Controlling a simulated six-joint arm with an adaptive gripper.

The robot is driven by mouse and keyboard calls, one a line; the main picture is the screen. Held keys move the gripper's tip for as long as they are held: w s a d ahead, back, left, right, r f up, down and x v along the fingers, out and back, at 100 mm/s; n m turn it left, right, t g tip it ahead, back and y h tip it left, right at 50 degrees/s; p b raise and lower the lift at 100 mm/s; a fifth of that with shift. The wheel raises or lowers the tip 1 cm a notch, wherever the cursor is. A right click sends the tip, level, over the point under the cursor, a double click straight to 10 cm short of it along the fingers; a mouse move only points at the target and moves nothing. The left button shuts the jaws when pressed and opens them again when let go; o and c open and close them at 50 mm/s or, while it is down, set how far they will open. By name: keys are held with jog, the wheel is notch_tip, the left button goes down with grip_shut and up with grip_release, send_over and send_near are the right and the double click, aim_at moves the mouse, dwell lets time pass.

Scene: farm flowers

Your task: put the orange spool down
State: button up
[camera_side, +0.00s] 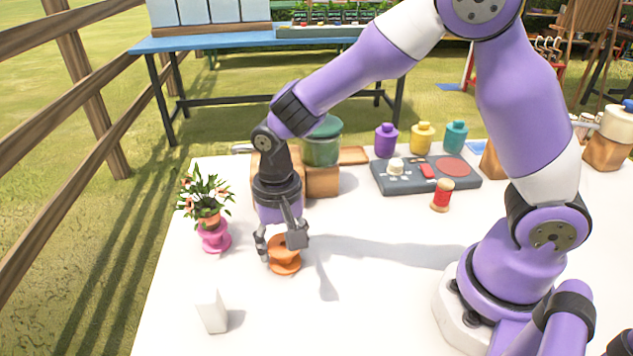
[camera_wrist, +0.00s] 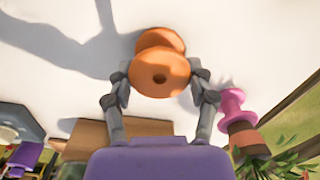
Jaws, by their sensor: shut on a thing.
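The orange spool (camera_side: 284,265) is upright between the fingers of my gripper (camera_side: 282,240), low at the white table. In the side view its lower flange seems to be at or just above the tabletop; I cannot tell which. In the wrist view the spool (camera_wrist: 160,72) shows its round top flange with a dark centre hole, and my gripper's fingertips (camera_wrist: 160,88) press on both sides of it. The lower flange shows behind the top one. My gripper is shut on the spool.
A pink spool (camera_side: 215,238) with a potted plant (camera_side: 207,205) on it stands close on the left. A white block (camera_side: 211,311) is in front. The table right of my gripper is clear.

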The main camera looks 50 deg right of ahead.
aim_at(282, 242)
jog(key=shift+f, duration=0.1)
jog(key=o, duration=1)
jog(key=shift+o, duration=0.2)
notch_tip(282, 242, up, 12)
jog(key=f, duration=0.1)
jog(key=s+d+r+n+t, duration=0.4)
jog(key=s+d+n+t, duration=0.1)
jog(key=s+d, duration=0.4)
jog(key=shift+s+d+r+n+t, duration=0.3)
jog(key=shift+s+r+n, duration=0.1)
jog(key=shift+n, duration=0.1)
